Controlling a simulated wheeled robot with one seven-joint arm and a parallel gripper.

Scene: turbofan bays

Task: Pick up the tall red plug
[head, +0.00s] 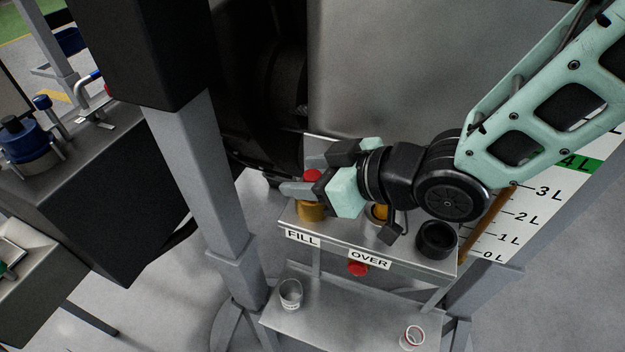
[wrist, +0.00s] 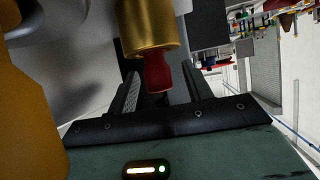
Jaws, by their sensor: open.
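The tall red plug (head: 313,175) sits upright on a brass fitting (head: 312,211) above the FILL label, at the left end of the metal shelf. My gripper (head: 302,174) comes in from the right, with its fingers on either side of the plug. In the wrist view, the red plug (wrist: 157,74) shows between the two open fingers, with the brass fitting (wrist: 147,28) beyond it. I see no clear grip on the plug. One finger hides part of the fitting in the head view.
A second brass fitting (head: 379,213) is partly hidden behind my wrist near the OVER label. A black cup (head: 436,240) stands at the shelf's right. Another red piece (head: 358,269) is below the shelf edge. A grey post (head: 205,170) stands to the left.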

